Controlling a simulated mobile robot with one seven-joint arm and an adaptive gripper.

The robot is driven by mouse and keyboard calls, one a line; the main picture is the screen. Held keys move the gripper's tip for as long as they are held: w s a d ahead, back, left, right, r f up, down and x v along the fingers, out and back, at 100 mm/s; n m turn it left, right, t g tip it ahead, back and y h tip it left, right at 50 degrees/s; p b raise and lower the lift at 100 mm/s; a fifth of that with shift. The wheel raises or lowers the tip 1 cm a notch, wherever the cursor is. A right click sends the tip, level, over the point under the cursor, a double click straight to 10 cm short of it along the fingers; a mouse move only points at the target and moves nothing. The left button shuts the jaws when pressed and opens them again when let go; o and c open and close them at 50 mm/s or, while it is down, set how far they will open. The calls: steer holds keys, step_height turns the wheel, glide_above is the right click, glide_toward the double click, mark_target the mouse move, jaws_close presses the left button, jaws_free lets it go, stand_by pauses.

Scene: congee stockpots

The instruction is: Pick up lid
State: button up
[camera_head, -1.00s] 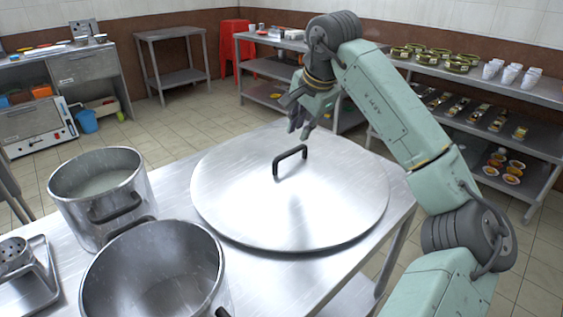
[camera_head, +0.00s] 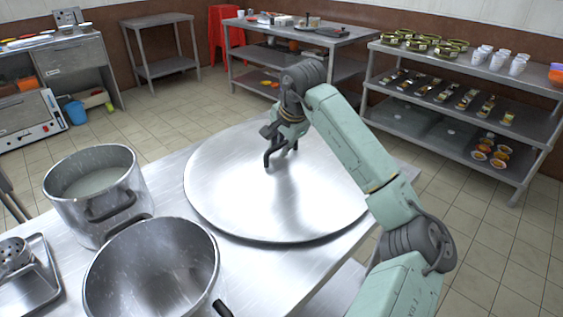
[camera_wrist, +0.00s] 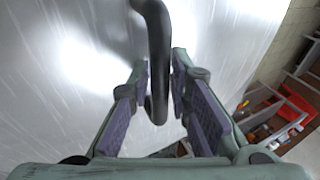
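The lid (camera_head: 250,205) is a large round steel disc lying flat on the steel table, with a dark arched handle (camera_head: 269,158) at its middle. In the wrist view the lid (camera_wrist: 60,100) fills most of the picture and its handle (camera_wrist: 156,50) runs down between my fingers. My gripper (camera_head: 280,150) is low over the lid, at the handle. In the wrist view my gripper (camera_wrist: 160,90) is open, with a finger on each side of the handle and small gaps showing. The arm hides the lid's right edge.
A pot of pale liquid (camera_head: 97,205) and an empty pot (camera_head: 155,275) stand left of the lid on the table (camera_head: 270,275). A metal tray (camera_head: 35,285) lies at the far left. Shelves (camera_head: 470,125) with cups and bowls stand behind on the right.

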steer(key=shift+c, duration=0.2)
jaws_close()
steer(key=shift+r, duration=0.1)
stand_by(0.5)
